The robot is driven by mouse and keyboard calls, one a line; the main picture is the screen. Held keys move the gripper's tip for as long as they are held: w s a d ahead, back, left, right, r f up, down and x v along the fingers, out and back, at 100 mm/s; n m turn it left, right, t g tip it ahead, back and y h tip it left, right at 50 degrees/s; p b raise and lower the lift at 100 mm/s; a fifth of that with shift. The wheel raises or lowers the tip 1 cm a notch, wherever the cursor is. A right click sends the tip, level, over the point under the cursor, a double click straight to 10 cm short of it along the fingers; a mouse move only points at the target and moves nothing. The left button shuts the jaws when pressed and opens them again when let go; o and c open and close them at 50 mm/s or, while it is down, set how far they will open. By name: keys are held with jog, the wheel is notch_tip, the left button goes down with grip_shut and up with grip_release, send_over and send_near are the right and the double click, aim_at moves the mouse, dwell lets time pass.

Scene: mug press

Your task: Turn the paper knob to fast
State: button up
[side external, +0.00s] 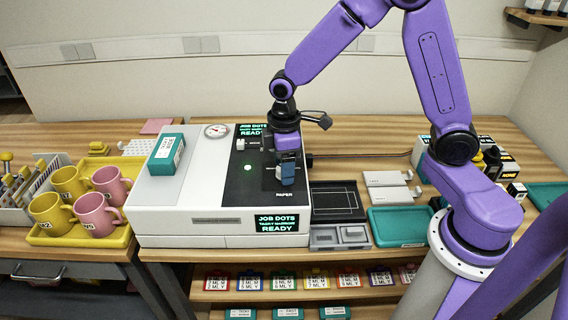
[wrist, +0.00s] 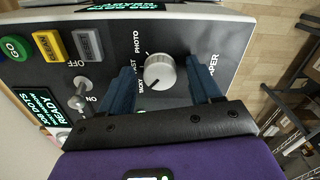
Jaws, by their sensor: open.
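The silver paper knob (wrist: 161,72) stands on the black panel in the wrist view. Labels around it read PHOTO, a partly hidden one ending in "AST", and one that looks like TACKY. A dark line on the knob's face points down-left, toward the TACKY label. My gripper (wrist: 160,68) is open, with one blue finger on each side of the knob; I cannot tell whether either touches it.
The white press (side external: 175,213) carries a READY screen (side external: 283,223) and a teal box (side external: 166,154). GO (wrist: 13,47), CLEAN (wrist: 50,44) and RESET (wrist: 87,43) buttons and an OFF/ON toggle (wrist: 80,95) share the panel. A yellow tray (side external: 75,240) of mugs stands left; a teal tray (side external: 398,228) stands right.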

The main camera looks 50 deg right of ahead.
jog(key=c, duration=1)
jog(key=shift+c, duration=0.2)
jog(key=shift+m, duration=0.3)
jog(key=m, duration=0.4)
jog(key=shift+m, duration=2.5)
jog(key=o, duration=1)
